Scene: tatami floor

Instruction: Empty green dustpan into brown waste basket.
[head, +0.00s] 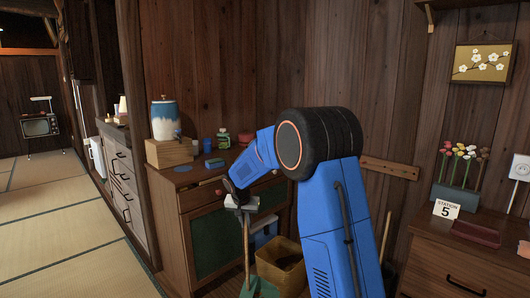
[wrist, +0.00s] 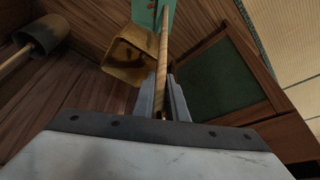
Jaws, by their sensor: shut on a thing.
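The green dustpan (head: 262,289) hangs low at the bottom of the head view, partly cut off by the frame edge. Its long wooden handle (head: 247,250) runs up to my gripper (head: 241,204), which is shut on it. In the wrist view the handle (wrist: 162,50) passes between my gripper's fingers (wrist: 163,95), and part of the green pan (wrist: 151,13) shows at the top edge. The brown waste basket (head: 264,258) stands just right of the handle; it also shows in the wrist view (wrist: 122,74). I cannot tell what the dustpan holds.
A cabinet with green panels (head: 215,241) stands behind and left of the dustpan. A blue and white object (head: 264,232) is behind the basket. A chest (head: 470,262) stands at the right. Tatami at left is clear.

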